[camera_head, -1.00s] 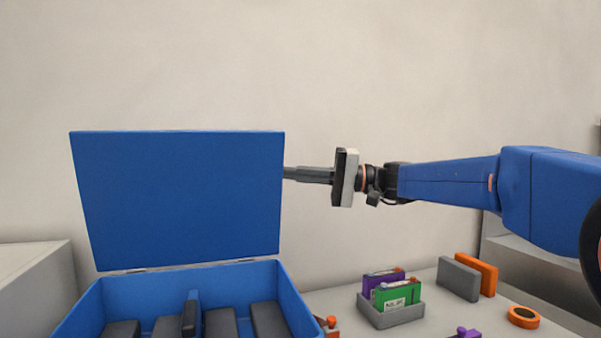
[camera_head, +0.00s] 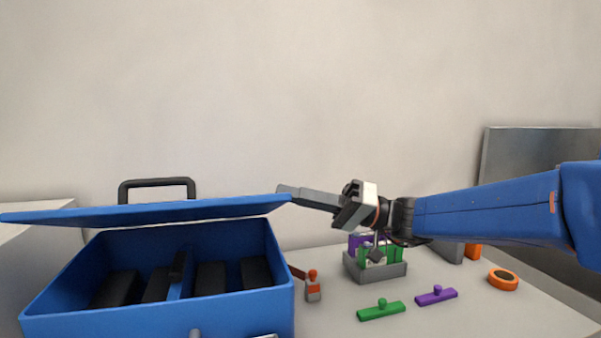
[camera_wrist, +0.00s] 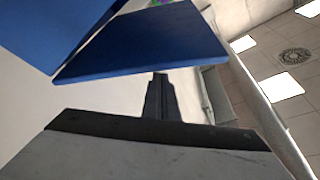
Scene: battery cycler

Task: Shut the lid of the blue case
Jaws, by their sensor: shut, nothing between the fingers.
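The blue case (camera_head: 160,316) stands open at the left of the head view, with several dark blocks inside. Its blue lid (camera_head: 150,213) is tilted well forward over the box, nearly level, with a gap still showing under it. A black handle (camera_head: 157,184) shows above the lid. My gripper (camera_head: 284,191) is shut and empty, with its tips at the lid's right corner. They look to be touching or very near it; I cannot tell which. In the wrist view the lid (camera_wrist: 150,42) spans the top, beyond the shut fingers (camera_wrist: 160,80).
A grey holder (camera_head: 375,272) with green and purple packs stands right of the case. An orange-topped piece (camera_head: 313,287), a green piece (camera_head: 381,311), a purple piece (camera_head: 437,295) and an orange roll (camera_head: 503,279) lie on the table. The front right of the table has free room.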

